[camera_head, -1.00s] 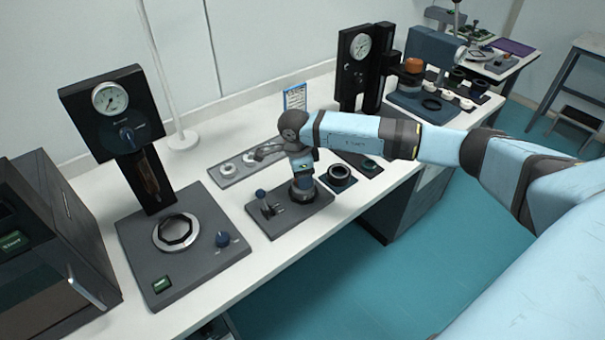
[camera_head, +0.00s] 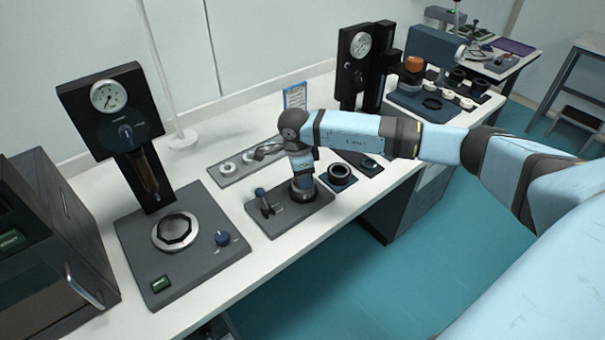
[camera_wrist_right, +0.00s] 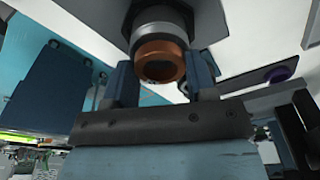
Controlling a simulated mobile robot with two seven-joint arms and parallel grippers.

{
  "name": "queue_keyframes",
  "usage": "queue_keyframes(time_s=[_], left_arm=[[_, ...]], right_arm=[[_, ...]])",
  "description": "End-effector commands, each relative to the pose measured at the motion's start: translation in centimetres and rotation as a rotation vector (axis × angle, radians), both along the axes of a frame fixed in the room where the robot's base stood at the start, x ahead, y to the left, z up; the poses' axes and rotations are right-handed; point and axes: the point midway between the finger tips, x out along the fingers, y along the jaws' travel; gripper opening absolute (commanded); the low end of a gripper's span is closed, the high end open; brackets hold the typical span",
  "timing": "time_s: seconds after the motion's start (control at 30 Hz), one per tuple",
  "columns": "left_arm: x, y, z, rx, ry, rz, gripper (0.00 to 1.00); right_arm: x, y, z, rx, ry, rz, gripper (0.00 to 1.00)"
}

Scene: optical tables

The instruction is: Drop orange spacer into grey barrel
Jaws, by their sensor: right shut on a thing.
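The orange spacer (camera_wrist_right: 160,62) is a ring with a dark hole. In the right wrist view it sits between the two fingers of my right gripper (camera_wrist_right: 163,78), which is shut on it. The grey barrel (camera_wrist_right: 160,27), a short metallic cylinder, lines up with the spacer just beyond it; whether part of the spacer is inside cannot be told. In the head view the barrel (camera_head: 303,194) stands on a dark fixture plate, and my right gripper (camera_head: 303,178) points down over it, hiding the spacer. My left gripper is not in view.
A gauge press (camera_head: 170,262) stands left. Dark rings (camera_head: 340,171) sit right of the gripper. The white tabletop (camera_head: 225,290) is clear in front.

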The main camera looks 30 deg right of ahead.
Motion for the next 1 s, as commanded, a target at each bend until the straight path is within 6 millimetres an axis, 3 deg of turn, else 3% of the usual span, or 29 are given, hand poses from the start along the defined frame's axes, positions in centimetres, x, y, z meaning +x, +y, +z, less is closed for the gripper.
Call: queue_keyframes(time_s=[0.17,0.2,0.3,1.0], left_arm=[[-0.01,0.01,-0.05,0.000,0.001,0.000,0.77],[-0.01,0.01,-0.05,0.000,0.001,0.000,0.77],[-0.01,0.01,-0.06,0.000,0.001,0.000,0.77],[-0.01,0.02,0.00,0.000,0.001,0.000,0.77]], right_arm=[[0.00,0.00,0.02,0.000,0.000,0.000,0.28],[0.00,0.00,0.02,0.000,0.000,0.000,0.58],[0.00,0.00,0.02,0.000,0.000,0.000,0.81],[0.00,0.01,0.11,0.000,0.000,0.000,0.81]])
